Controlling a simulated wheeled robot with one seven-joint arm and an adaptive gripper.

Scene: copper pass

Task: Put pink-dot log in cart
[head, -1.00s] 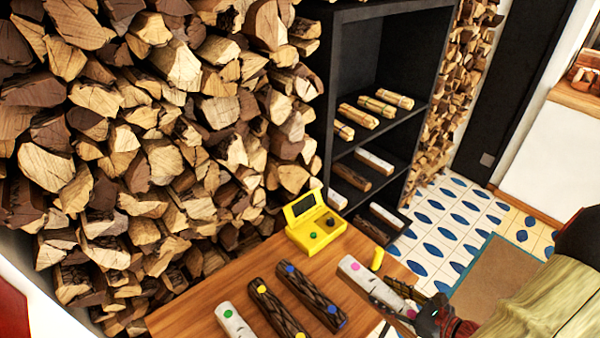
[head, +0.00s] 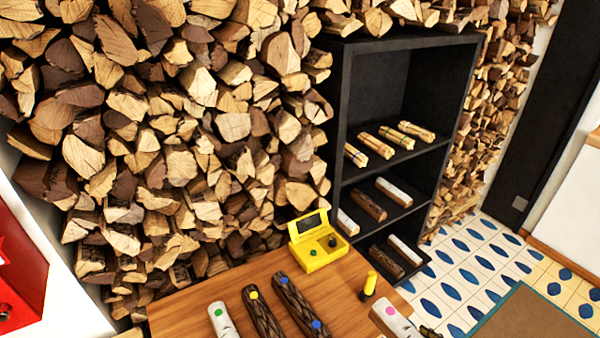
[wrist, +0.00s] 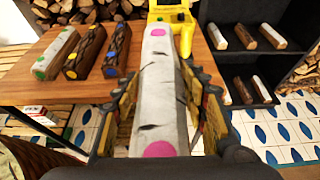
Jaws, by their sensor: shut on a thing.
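The pink-dot log (wrist: 157,90) is pale white bark with a pink dot at each end. In the wrist view it lies lengthwise between the fingers of my gripper (wrist: 160,105), which is shut on it. In the head view only its far end (head: 392,318) shows, at the bottom right beside the table edge; the gripper is mostly out of that frame. No cart can be made out in either view.
A wooden table (head: 180,318) holds a green-dot log (head: 222,318), dark yellow-dot log (head: 262,312), dark blue-dot log (head: 296,303), yellow device (head: 318,250) and yellow-topped piece (head: 369,284). A black shelf (head: 405,150) with logs stands behind. Tiled floor is right.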

